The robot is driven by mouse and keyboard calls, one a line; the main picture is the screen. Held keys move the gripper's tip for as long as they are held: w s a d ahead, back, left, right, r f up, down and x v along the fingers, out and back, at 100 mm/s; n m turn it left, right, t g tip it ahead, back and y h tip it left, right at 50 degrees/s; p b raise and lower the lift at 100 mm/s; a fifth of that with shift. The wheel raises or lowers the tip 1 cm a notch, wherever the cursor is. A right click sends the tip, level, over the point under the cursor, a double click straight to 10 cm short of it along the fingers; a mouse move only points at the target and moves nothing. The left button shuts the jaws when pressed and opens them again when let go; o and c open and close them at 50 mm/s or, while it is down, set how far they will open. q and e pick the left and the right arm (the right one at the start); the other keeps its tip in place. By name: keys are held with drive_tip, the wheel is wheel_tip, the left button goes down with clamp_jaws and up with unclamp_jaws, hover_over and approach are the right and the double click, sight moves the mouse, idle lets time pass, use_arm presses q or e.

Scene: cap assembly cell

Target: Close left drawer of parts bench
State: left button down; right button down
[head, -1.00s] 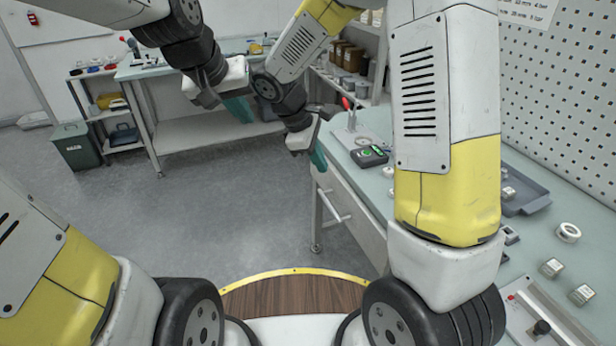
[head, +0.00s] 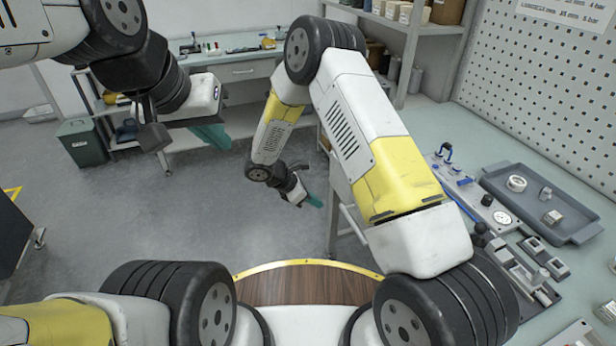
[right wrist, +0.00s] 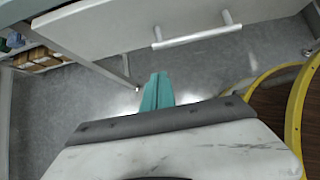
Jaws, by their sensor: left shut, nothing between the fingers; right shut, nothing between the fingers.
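A bench (head: 450,125) with a pale green top runs along the right side of the head view. A pale drawer front with a bar handle (head: 352,222) faces the aisle, partly hidden by my right arm. In the right wrist view the drawer front (right wrist: 120,22) and its handle (right wrist: 197,35) fill the top; I cannot tell how far it stands out. My right gripper (head: 314,201) has teal fingers (right wrist: 157,92), shut and empty, below and apart from the handle in the wrist picture. My left gripper (head: 213,136) is shut and empty in the air, away from this bench.
A grey tray (head: 575,232) with small parts and a control panel (head: 468,190) are on the right bench top. Another bench (head: 240,70) with a drawer stands at the back. A dark green bin (head: 82,143) is at left. Open floor (head: 200,210) lies between.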

sight(346, 200)
drive_tip(key=w+d+f, duration=0.2)
drive_tip(key=d+f, duration=0.1)
drive_tip(key=d, duration=0.2)
drive_tip(key=shift+d+f, duration=0.2)
drive_tip(key=shift+d, duration=0.15)
drive_tip(key=shift+d, duration=0.1)
drive_tip(key=shift+w+d, duration=0.25)
drive_tip(key=shift+d, duration=0.45)
drive_tip(key=shift+w+d, duration=0.3)
drive_tip(key=shift+d, duration=0.4)
drive_tip(key=shift+w+d, duration=0.25)
drive_tip(key=shift+d, duration=0.45)
